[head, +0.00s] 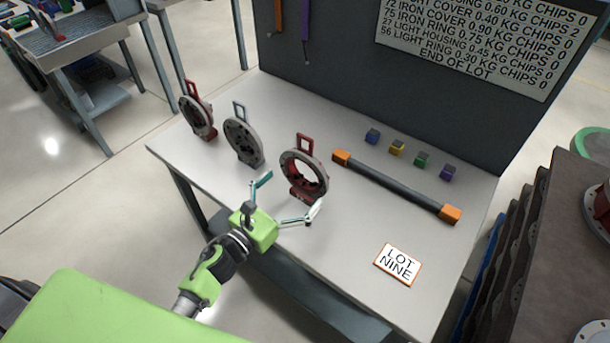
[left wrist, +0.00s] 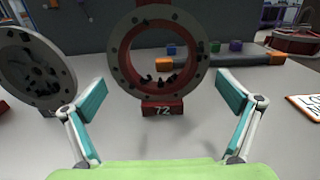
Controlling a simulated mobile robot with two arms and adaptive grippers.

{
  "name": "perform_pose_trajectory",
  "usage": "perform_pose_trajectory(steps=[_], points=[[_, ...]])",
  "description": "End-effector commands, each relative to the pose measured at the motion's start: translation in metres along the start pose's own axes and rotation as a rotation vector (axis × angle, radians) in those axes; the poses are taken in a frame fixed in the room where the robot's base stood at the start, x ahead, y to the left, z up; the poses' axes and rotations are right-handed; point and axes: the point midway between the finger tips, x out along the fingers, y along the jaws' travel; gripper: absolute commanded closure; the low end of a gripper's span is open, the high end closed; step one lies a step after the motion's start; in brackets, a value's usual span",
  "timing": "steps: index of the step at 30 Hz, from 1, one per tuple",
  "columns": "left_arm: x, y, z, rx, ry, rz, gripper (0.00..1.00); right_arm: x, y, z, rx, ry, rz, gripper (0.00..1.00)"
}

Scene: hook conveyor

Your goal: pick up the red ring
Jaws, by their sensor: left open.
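The red ring (head: 305,176) stands upright on the table, the rightmost of three round parts, with a red handle loop on top and a red base. In the left wrist view the ring (left wrist: 116,55) faces me, dark bolt holes around its grey face, with dark chips inside its lower rim. Its red base (left wrist: 163,107) is marked 72. My left gripper (head: 289,200) is open and empty in front of the ring, its fingers spread to either side of the base in the left wrist view (left wrist: 165,105), apart from it. My right gripper is not in view.
A grey disc (head: 243,142) stands close left of the ring, and a dark disc with a red handle (head: 197,112) farther left. A black bar with orange ends (head: 395,187), small coloured cubes (head: 397,147) and a LOT NINE card (head: 397,264) lie to the right.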

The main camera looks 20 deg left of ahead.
Motion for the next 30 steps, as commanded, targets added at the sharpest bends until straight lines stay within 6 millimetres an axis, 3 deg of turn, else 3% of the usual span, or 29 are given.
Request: perform_pose_trajectory(steps=[9,19,20,25,30], points=[[0.043,0.001,0.006,-0.003,-0.002,0.001,0.0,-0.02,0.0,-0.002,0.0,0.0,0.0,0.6],[0.049,0.001,0.003,-0.002,-0.001,0.0,0.0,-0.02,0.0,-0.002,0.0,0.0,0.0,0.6],[0.049,0.001,0.003,-0.002,-0.001,0.0,0.05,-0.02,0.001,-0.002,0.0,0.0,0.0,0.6],[0.049,0.001,0.003,-0.002,-0.001,0.0,0.49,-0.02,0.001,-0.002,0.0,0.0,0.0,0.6],[0.05,0.001,0.007,-0.002,-0.007,-0.001,0.51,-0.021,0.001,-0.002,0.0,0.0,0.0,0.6]])
